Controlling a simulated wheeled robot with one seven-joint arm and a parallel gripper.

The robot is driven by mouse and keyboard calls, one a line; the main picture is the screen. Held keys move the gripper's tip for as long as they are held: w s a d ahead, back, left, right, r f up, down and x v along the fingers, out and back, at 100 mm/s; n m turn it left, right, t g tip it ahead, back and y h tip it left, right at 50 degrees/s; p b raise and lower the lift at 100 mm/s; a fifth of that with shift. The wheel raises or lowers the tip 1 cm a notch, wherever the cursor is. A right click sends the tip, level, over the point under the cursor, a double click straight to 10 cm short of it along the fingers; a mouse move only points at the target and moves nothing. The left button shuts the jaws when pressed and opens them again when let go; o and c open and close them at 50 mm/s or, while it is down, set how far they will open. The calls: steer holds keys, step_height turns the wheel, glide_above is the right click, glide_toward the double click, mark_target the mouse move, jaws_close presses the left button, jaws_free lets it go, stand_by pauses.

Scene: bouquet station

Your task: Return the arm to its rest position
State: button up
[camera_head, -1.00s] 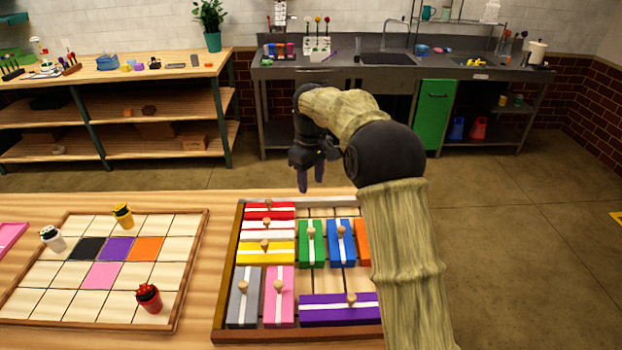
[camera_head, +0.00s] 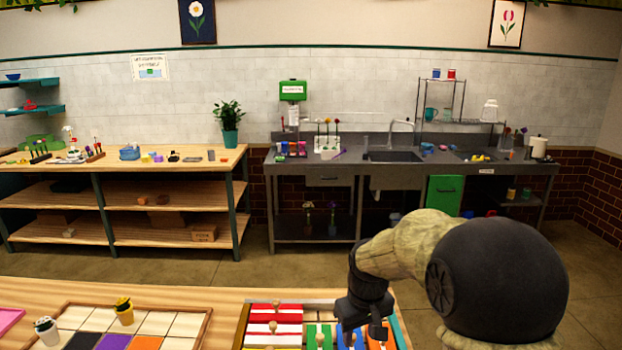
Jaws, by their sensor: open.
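My arm (camera_head: 415,245), with a tan sleeve and black joints, reaches in from the lower right of the head view. My gripper (camera_head: 363,333) is black and points down over the right part of the wooden tray of coloured blocks (camera_head: 240,325). It is open, and I see nothing held in it. The gripper partly hides a blue block (camera_head: 344,340) and an orange block (camera_head: 384,346). Whether the fingertips touch any block cannot be told from this view.
Behind, across open floor (camera_head: 290,266), stand a wooden shelf bench (camera_head: 120,200) and a grey sink counter (camera_head: 330,165).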

steer(key=s+d+f+m, duration=0.2)
steer(key=s, duration=0.6)
steer(key=s+d+f+m+t, duration=0.1)
steer(key=s+d+f+m, duration=0.1)
steer(key=s, duration=0.5)
steer(key=shift+s+d, duration=0.35)
steer(key=shift+d, duration=0.1)
